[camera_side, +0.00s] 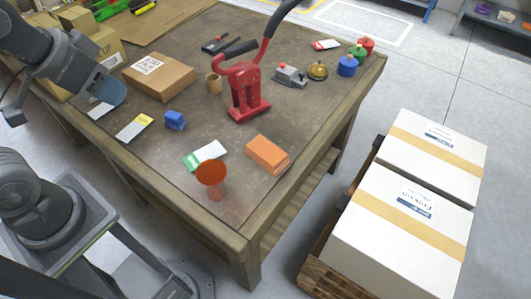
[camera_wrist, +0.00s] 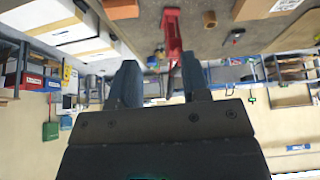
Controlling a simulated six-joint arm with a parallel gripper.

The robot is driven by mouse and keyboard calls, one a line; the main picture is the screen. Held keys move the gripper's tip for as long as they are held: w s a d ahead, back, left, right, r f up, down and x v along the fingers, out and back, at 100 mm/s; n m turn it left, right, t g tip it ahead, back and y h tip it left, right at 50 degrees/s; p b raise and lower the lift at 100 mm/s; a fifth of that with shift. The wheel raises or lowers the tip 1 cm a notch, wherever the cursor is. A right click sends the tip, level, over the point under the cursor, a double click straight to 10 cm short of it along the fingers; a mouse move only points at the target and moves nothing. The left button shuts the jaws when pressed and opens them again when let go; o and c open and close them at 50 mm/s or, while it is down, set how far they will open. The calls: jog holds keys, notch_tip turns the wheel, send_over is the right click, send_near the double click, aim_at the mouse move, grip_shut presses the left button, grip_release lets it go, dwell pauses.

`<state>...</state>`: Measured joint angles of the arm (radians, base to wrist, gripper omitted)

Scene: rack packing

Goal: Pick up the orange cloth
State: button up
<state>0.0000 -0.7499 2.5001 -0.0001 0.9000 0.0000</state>
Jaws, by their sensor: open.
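The orange cloth (camera_side: 267,153) looks like a neatly folded block and lies flat near the front right edge of the brown table. An orange patch (camera_wrist: 121,9) at the top of the wrist view looks like the same cloth, cut off by the frame. My gripper (camera_side: 110,92) is at the upper left in the side view, above the table's left part and well apart from the cloth. In the wrist view my gripper (camera_wrist: 159,72) has two dark fingers spread apart with nothing between them.
An orange-red disc on a stem (camera_side: 211,172) stands left of the cloth, beside a green-and-white card (camera_side: 205,156). A red lever tool (camera_side: 246,92) stands behind the cloth. A cardboard box (camera_side: 158,76) and blue block (camera_side: 175,120) are left. White boxes (camera_side: 400,232) stand off the table.

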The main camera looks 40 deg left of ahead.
dwell(0.3)
jog(key=o, duration=1)
jog(key=n+g, duration=0.6)
jog(key=n, duration=1.1)
send_over(267, 150)
jog(key=f, duration=2.5)
jog(key=shift+a+f, duration=0.15)
jog(key=shift+a, duration=0.05)
jog(key=shift+m, duration=0.3)
jog(key=shift+d+f, duration=0.15)
jog(key=shift+f, duration=2.7)
